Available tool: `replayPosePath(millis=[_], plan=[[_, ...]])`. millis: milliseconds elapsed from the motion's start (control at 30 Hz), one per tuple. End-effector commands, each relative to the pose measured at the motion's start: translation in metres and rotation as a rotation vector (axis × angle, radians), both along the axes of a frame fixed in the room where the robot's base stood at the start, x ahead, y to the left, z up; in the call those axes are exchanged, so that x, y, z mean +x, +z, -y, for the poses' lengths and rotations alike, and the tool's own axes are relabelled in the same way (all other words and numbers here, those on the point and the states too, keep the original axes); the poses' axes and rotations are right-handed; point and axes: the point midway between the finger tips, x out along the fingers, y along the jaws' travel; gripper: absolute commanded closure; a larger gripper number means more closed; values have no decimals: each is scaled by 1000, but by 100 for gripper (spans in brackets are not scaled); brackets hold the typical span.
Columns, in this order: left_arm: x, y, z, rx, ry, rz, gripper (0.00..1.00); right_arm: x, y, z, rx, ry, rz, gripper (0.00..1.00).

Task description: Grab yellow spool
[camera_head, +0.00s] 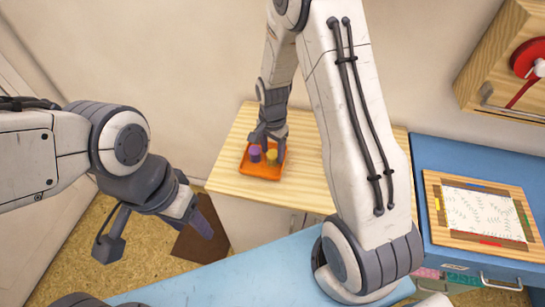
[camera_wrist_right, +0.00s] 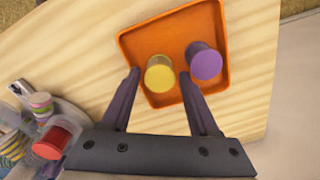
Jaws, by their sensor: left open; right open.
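The yellow spool (camera_head: 271,157) stands in a small orange tray (camera_head: 262,175), beside a purple spool (camera_head: 255,153). In the right wrist view the yellow spool (camera_wrist_right: 159,76) lies between the fingertips of my right gripper (camera_wrist_right: 159,80). That gripper is open; one finger is left of the yellow spool, the other comes up between it and the purple spool (camera_wrist_right: 205,63). I cannot tell whether either finger touches it. In the head view my right gripper (camera_head: 268,138) is over the tray. My left gripper (camera_head: 158,232) is open and empty, away at the left.
The tray sits on a pale wooden tabletop (camera_head: 228,158). In the right wrist view a red spool (camera_wrist_right: 50,143) and other coloured spools are at the lower left. A framed board (camera_head: 480,212) lies on the blue cabinet at the right. A wooden box hangs at upper right.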

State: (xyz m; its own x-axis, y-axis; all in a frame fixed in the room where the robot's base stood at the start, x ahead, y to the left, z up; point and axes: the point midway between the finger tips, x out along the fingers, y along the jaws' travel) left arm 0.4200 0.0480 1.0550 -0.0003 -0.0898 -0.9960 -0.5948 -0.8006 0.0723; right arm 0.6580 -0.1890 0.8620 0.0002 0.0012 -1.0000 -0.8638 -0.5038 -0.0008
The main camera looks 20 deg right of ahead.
Motion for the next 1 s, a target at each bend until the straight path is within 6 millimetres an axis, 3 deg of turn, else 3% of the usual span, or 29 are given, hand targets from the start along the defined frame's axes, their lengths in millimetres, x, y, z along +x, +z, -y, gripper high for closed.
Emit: replayPosePath(millis=[100, 133, 267, 300, 667, 933, 1000], plan=[[0, 0, 0, 0, 0, 0, 43, 0, 0, 0, 1, 0, 1, 39], [0, 0, 0, 0, 0, 0, 43, 0, 0, 0, 1, 0, 1, 46], [0, 0, 0, 0, 0, 0, 43, 0, 0, 0, 1, 0, 1, 96], [0, 0, 0, 0, 0, 0, 43, 0, 1, 0, 1, 0, 1, 100], [0, -1, 0, 0, 0, 0, 43, 1, 6, 0, 0, 0, 4, 100], [0, -7, 0, 0, 0, 0, 43, 2, 44, 0, -1, 0, 8, 100], [0, -10, 0, 0, 0, 0, 43, -15, 51, 10, -2, -5, 3, 100]])
